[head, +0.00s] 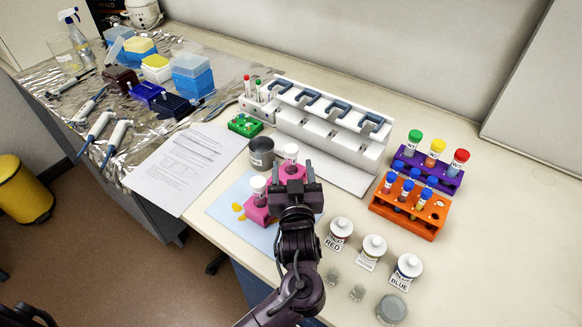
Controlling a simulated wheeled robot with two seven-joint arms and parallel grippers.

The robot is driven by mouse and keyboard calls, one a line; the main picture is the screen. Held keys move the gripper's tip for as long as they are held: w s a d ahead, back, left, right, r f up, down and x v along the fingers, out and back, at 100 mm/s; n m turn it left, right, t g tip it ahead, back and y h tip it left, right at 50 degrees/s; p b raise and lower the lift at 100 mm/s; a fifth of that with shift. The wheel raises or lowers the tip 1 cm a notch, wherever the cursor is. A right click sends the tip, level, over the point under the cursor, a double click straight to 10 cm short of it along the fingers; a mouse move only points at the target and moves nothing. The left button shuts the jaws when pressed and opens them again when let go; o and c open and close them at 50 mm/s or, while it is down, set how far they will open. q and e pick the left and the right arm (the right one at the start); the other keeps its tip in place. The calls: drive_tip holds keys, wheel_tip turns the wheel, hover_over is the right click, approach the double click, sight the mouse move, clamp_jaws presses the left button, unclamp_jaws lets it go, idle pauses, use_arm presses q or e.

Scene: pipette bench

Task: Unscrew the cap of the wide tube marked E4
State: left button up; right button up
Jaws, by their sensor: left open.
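Two wide tubes with white caps stand upright in pink racks: a front-left tube (258,185) and a rear tube (290,152). I cannot read E4 on either of them. The front pink rack (254,213) is partly on a pale blue mat (226,207); the rear pink rack (273,171) is partly hidden by my gripper. My left gripper (293,172) is open, its fingers just in front of the rear tube and over the rear rack. It covers the lower part of that tube, so I cannot tell whether they touch. My right gripper is not in view.
A grey can (261,152) stands close left of the rear tube. White-lidded bottles (373,252) stand at front right. An orange rack (409,216) and a purple rack (442,179) hold capped tubes at right. A white station (331,137) stands behind. The far right bench is clear.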

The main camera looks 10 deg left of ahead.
sight(291, 148)
use_arm(q)
drive_tip(key=shift+w+a, duration=0.15)
drive_tip(key=shift+w, duration=0.45)
drive_tip(key=p+x, duration=0.1)
drive_tip(key=x, duration=0.5)
drive_tip(key=shift+s+p, duration=0.1)
drive_tip(key=shift+p, duration=0.3)
drive_tip(key=shift+w+a+f, duration=0.1)
drive_tip(key=shift+w+f, duration=0.05)
drive_tip(key=shift+w, duration=0.1)
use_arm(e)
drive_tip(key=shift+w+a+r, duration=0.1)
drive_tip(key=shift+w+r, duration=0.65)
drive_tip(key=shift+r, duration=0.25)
use_arm(q)
drive_tip(key=shift+c, duration=0.3)
clamp_jaws()
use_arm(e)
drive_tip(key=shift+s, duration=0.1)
